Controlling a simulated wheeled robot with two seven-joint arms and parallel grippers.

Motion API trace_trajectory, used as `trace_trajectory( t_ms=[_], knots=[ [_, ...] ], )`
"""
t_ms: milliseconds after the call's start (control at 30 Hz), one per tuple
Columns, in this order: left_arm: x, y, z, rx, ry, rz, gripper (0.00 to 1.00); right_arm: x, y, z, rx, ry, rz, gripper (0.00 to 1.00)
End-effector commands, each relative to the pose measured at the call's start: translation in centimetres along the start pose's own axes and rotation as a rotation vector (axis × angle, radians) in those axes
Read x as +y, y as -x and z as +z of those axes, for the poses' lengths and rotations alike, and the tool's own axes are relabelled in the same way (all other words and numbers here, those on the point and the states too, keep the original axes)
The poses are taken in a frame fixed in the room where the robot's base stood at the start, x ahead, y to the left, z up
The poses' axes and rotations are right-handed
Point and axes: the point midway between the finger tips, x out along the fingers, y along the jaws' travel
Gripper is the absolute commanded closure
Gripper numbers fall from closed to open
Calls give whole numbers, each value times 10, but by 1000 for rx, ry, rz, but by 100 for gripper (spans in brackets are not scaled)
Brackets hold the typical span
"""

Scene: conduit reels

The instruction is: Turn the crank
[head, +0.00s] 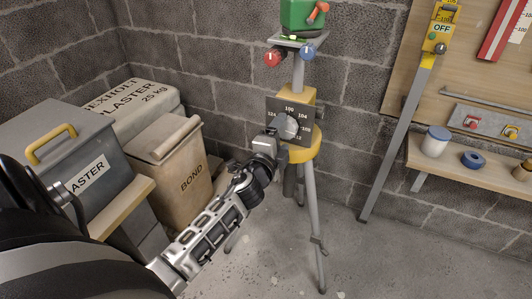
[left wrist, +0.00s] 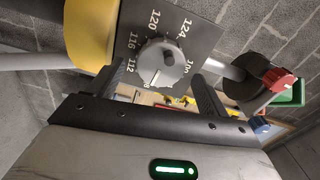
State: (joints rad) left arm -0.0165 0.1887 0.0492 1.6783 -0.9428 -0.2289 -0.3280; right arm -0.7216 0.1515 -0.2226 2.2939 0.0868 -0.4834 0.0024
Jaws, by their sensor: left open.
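A green box (head: 298,18) with an orange crank-like handle (head: 317,13) sits on top of a tripod stand (head: 298,75) at the top of the head view. Lower on the stand, a dark plate (head: 276,108) carries numbers and a grey dial knob (head: 288,127). My left gripper (head: 270,148) is at the plate, just below and left of the knob, well under the crank. In the left wrist view the open fingers (left wrist: 152,96) point toward the knob (left wrist: 160,63), one towards each side of it. Contact cannot be told. My right gripper is not in view.
Red (head: 272,57) and blue (head: 307,51) knobs sit under the green box. A yellow collar (head: 306,148) rings the stand. A grey box (head: 50,140) and a bond sack (head: 175,150) stand left. A wall shelf (head: 470,165) holds jars at right. The floor by the tripod is clear.

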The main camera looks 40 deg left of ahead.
Motion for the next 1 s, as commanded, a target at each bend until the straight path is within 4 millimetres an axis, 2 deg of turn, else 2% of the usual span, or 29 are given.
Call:
trace_trajectory(
  t_ms=[300, 500, 700, 1000],
  knots=[
    [3, 78, 0, -3, 2, 5, 21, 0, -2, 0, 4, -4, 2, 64],
    [2, 118, 1, -3, 1, 4, 21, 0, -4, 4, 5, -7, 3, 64],
    [1, 136, 0, -2, -1, 2, 21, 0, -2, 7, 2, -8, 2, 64],
    [0, 139, 0, -1, -1, 2, 21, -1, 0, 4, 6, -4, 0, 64]
  ],
)
